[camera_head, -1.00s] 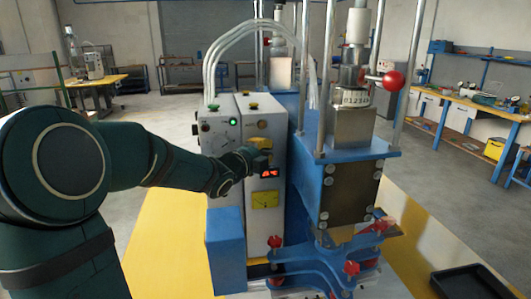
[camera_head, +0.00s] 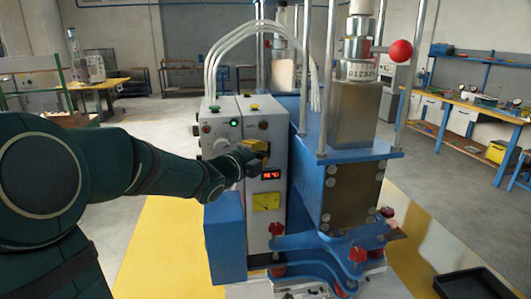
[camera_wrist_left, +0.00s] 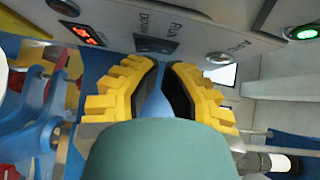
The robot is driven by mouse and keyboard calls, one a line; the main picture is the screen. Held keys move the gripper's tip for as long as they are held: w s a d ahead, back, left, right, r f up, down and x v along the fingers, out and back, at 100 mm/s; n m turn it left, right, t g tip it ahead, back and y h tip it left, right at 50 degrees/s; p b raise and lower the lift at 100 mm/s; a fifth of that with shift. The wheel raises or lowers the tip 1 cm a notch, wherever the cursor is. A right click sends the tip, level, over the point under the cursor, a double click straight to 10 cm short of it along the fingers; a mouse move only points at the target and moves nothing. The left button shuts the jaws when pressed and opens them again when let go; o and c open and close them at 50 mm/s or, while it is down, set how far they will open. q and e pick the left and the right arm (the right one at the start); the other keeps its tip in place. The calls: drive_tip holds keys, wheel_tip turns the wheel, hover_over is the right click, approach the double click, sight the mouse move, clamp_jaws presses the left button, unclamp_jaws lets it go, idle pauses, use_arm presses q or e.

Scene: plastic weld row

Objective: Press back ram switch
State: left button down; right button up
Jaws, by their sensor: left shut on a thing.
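The control box (camera_head: 262,215) of the press has a grey front panel with a red display (camera_head: 270,175) and a yellow meter. My left gripper (camera_head: 258,152), with yellow fingers, is at this panel just above the display. In the left wrist view, the fingertips (camera_wrist_left: 166,66) are just below a small dark switch (camera_wrist_left: 155,43) with "RAM" and "DOWN" lettering beside it. Contact with it is unclear. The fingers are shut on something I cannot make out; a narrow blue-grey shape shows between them. My right gripper is not in view.
The front press (camera_head: 350,190) stands right of the control box, with a counter and a red ball knob (camera_head: 401,50). Hoses (camera_head: 215,65) arch above the box. A black tray (camera_head: 470,283) lies at the lower right. A workbench stands behind right.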

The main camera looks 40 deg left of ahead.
use_arm(q)
drive_tip(key=s, duration=0.3)
drive_tip(key=s+d, duration=0.1)
drive_tip(key=s, duration=0.1)
drive_tip(key=shift+s, duration=0.25)
idle(0.3)
